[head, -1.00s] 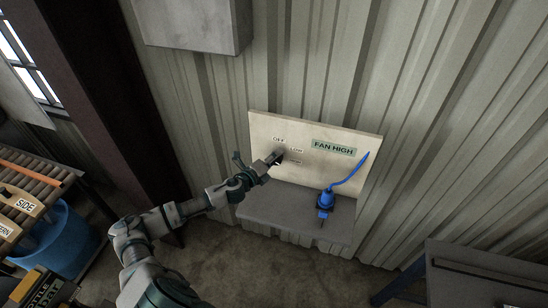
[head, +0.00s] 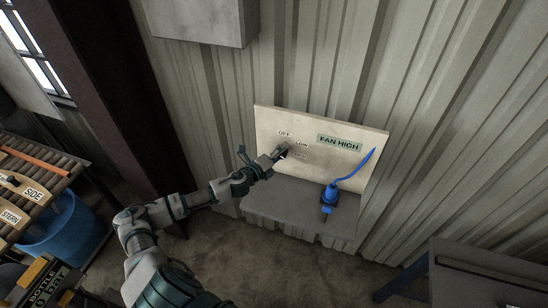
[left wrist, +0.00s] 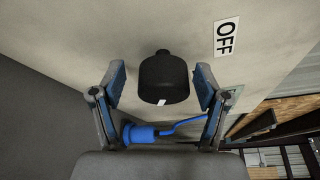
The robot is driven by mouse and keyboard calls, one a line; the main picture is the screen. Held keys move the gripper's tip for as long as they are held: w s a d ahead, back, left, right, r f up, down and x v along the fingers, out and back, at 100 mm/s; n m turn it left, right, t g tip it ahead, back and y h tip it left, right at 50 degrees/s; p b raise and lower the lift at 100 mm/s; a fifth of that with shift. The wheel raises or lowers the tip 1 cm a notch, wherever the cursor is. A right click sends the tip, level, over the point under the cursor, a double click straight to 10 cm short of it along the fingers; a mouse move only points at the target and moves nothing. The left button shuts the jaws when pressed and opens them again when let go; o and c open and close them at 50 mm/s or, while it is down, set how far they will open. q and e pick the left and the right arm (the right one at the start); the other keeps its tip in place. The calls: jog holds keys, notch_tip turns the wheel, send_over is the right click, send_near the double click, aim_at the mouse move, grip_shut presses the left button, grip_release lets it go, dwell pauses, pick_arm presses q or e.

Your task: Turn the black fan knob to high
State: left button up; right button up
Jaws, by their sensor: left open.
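The black fan knob (left wrist: 163,78) sits on a pale panel, with a small white mark at its lower edge in the left wrist view. An OFF label (left wrist: 227,38) is to its upper right there. In the head view the panel (head: 345,165) carries OFF, LOW and HIGH labels and a green FAN HIGH sign (head: 339,143). My left gripper (left wrist: 160,88) is open, with one finger on each side of the knob and visible gaps between. In the head view my left gripper (head: 280,154) covers most of the knob. My right gripper is not in view.
A grey shelf (head: 290,212) juts out below the panel. A blue device with a cable (head: 329,198) stands on it, right of my gripper. A grey box (head: 200,22) hangs on the wall above. A table (head: 480,270) stands at lower right.

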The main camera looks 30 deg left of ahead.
pick_arm(q)
jog(key=s+a+r, duration=0.1)
jog(key=s, duration=1)
jog(key=shift+s+a, duration=0.25)
jog(key=shift+a, duration=0.1)
